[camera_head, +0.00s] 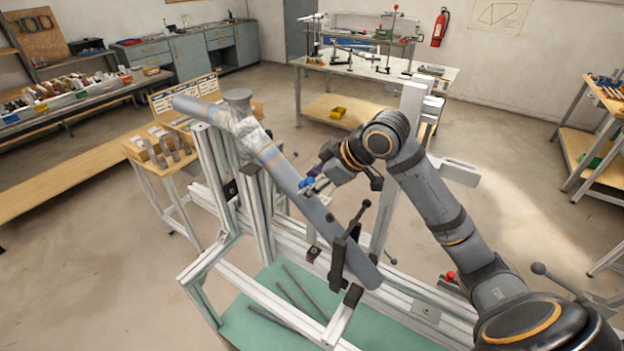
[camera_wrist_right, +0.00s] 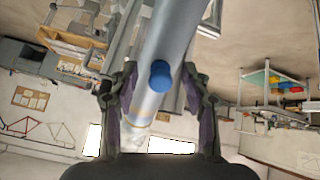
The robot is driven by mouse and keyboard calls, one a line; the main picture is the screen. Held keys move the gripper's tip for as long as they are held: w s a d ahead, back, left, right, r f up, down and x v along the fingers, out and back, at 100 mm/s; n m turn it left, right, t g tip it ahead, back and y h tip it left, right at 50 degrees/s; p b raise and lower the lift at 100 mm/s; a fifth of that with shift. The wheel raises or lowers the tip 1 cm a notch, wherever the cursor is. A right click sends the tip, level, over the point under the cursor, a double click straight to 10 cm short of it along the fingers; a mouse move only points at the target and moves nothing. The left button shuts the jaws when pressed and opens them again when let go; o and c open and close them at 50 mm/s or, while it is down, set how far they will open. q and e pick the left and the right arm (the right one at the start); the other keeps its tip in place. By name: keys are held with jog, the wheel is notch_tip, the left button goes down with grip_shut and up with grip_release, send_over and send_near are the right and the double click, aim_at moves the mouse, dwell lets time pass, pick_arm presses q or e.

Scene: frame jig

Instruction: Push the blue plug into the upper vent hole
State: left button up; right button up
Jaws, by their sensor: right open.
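A grey tube (camera_head: 290,180) lies slanted across the metal frame jig, with lighter bands near its upper end. The blue plug (camera_head: 308,183) is at the tube's side; in the right wrist view the plug (camera_wrist_right: 161,76) shows as a round blue head against the tube (camera_wrist_right: 168,40). I cannot tell how deep it sits, and the vent hole is not visible. My right gripper (camera_head: 316,186) is open at the plug; in the wrist view its fingers (camera_wrist_right: 160,78) stand apart on either side of the plug and tube. My left gripper is not in view.
A black clamp (camera_head: 345,245) crosses the tube's lower end. Aluminium uprights (camera_head: 212,160) support the upper part. Loose grey rods (camera_head: 290,295) lie on the green surface (camera_head: 255,338) below. Benches (camera_head: 375,66) stand farther back, with open floor between.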

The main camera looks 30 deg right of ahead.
notch_tip(320, 180, up, 10)
dwell(0.4)
